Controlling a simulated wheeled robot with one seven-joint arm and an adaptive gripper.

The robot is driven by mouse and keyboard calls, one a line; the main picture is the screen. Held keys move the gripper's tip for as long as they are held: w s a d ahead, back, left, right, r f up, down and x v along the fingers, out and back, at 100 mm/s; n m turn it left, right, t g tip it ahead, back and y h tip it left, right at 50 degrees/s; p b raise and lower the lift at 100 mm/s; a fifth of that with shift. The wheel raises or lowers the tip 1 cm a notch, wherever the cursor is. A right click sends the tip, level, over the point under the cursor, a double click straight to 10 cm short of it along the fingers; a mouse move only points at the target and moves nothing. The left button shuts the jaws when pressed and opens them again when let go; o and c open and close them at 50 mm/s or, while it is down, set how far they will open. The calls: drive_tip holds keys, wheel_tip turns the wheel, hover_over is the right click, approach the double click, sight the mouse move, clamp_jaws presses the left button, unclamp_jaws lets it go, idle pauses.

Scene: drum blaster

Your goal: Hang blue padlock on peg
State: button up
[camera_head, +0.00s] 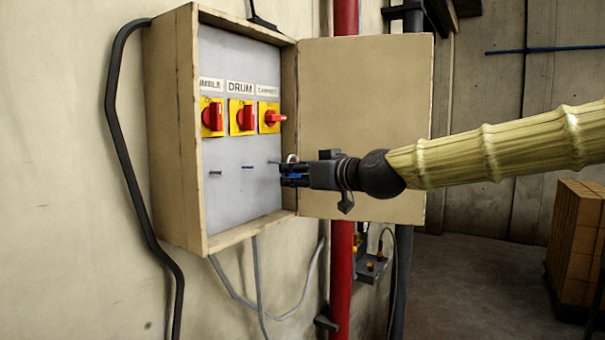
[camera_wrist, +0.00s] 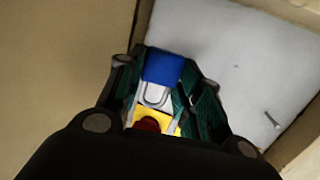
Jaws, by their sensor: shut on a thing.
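My gripper (camera_head: 296,173) is shut on the blue padlock (camera_wrist: 162,66), inside the open electrical box at its right side. In the head view only a small blue part of the padlock (camera_head: 294,176) shows between the fingers. A light shackle shows by the fingertips there. In the wrist view the blue body lies between the fingers, with its metal shackle (camera_wrist: 155,96) towards the switch. Three short pegs stick out of the grey back panel: left peg (camera_head: 215,172), middle peg (camera_head: 247,167) and right peg (camera_head: 273,162), close to the gripper. Contact between shackle and peg cannot be told.
Three red-and-yellow switches, left (camera_head: 212,117), middle (camera_head: 243,117) and right (camera_head: 270,117), sit above the pegs. The box's side wall (camera_head: 172,130) and open door (camera_head: 366,100) flank the gripper. A red pipe (camera_head: 341,260) runs behind the door.

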drive_tip(key=shift+w+a+f, duration=0.3)
drive_tip(key=shift+w+a, duration=0.45)
drive_tip(key=shift+a, duration=0.3)
drive_tip(key=shift+w+a+f, duration=0.25)
drive_tip(key=shift+w+a, duration=0.5)
drive_tip(key=shift+a, duration=0.3)
drive_tip(key=shift+r, duration=0.1)
drive_tip(key=o, duration=1)
